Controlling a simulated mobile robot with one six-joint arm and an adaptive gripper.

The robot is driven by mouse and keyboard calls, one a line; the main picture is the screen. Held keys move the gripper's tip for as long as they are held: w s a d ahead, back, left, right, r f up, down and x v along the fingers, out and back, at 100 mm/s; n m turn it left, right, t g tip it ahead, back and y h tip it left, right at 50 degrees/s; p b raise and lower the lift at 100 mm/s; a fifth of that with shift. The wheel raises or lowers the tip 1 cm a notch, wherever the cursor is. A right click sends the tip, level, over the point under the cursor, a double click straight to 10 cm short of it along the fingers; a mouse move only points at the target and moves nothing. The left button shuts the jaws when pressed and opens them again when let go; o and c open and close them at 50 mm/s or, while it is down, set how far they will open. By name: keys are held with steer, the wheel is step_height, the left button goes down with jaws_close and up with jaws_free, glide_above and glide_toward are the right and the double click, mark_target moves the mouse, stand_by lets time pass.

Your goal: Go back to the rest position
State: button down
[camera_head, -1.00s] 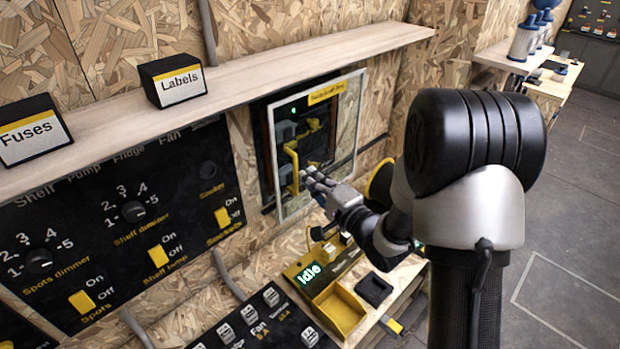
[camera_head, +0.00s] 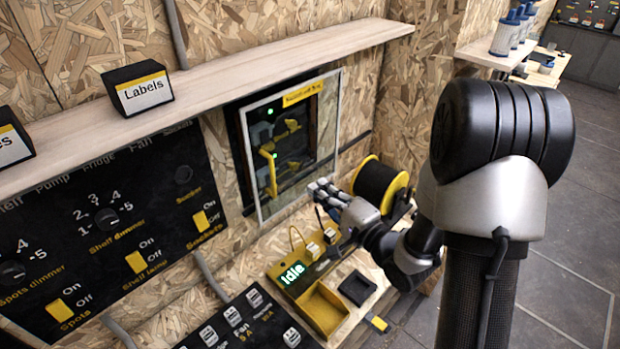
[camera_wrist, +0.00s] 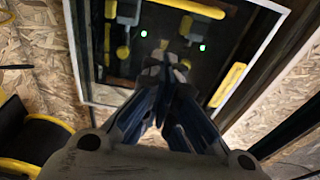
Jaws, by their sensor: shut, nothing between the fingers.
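My gripper (camera_head: 322,191) is shut and empty in the head view. It is in front of the wall cabinet (camera_head: 243,150), near its lower right corner, apart from it as far as I can tell. The cabinet has a clear door with a white frame, a yellow handle (camera_head: 268,172) and a yellow label. In the wrist view my gripper's fingers (camera_wrist: 165,65) come together at their tips. Behind them are the cabinet's inside with two green lights (camera_wrist: 201,47) and yellow levers.
A black spool with yellow rims (camera_head: 378,185) stands right behind my gripper. Below are a yellow tester reading Idle (camera_head: 292,272), a yellow tray (camera_head: 322,310) and a black tray (camera_head: 357,288). A shelf with a Labels box (camera_head: 140,92) runs above. Open floor lies at the right.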

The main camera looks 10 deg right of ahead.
steer(key=s+d+r+n+g+h, duration=0.5)
steer(key=s+d+r+n+h, duration=0.15)
steer(key=h, duration=0.25)
steer(key=s+a+n+g, duration=0.2)
steer(key=s+n+g, duration=0.1)
steer(key=s, duration=0.8)
steer(key=s+a+n+g, duration=0.3)
steer(key=s, duration=0.9)
steer(key=shift+r+y, duration=0.3)
steer(key=shift+r, duration=0.1)
steer(key=shift+a, duration=0.15)
